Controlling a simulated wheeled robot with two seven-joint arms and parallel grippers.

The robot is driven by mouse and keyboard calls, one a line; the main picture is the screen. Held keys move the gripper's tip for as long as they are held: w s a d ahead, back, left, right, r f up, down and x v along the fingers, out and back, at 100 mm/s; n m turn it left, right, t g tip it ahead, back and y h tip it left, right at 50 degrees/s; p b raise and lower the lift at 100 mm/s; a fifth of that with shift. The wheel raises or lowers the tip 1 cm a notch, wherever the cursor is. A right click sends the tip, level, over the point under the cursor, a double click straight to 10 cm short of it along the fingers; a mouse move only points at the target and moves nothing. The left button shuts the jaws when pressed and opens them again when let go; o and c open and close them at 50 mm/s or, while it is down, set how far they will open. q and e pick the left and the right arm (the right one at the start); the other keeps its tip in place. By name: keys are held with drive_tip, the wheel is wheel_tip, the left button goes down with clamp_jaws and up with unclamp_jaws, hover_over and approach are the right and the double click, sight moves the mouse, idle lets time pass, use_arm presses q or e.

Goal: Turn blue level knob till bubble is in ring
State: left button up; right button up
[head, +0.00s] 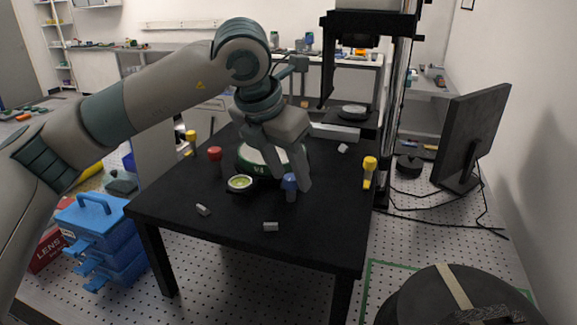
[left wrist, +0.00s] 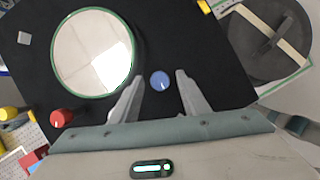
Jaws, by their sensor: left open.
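The blue level knob (head: 290,183) stands on the black table (head: 178,205), near its front middle. In the left wrist view the blue knob (left wrist: 160,80) shows from above with a white mark on it. My left gripper (left wrist: 157,82) is open, with one finger on each side of the knob and a gap to each. The round bubble level (head: 240,183) with a yellow-green face sits to the left of the knob. Its bubble is too small to make out. My right gripper is not seen.
A red knob (head: 215,155) and yellow knobs (head: 369,168) stand around the round green-rimmed plate (left wrist: 93,53). A monitor (head: 470,135) stands at right, blue toolboxes (head: 97,235) at left.

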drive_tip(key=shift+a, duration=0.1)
use_arm(q)
drive_tip(key=c, duration=1.1)
drive_tip(key=shift+o, duration=0.2)
drive_tip(key=shift+w+f+b, duration=0.1)
drive_tip(key=shift+f+b, duration=0.1)
drive_tip(key=shift+b, duration=0.4)
drive_tip(key=shift+m+g+h+b, duration=0.3)
drive_tip(key=shift+m+g+b, duration=0.1)
drive_tip(key=shift+m+b, duration=0.85)
drive_tip(key=shift+r+m+g+b, duration=0.25)
drive_tip(key=shift+m+b, duration=0.2)
drive_tip(key=shift+m, duration=0.5)
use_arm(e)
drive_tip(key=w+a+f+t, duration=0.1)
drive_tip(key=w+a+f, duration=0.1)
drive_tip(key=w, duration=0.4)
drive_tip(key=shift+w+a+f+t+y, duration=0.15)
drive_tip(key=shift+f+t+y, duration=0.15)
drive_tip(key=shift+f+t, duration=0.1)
use_arm(q)
drive_tip(key=o, duration=1.1)
drive_tip(key=shift+c, duration=0.2)
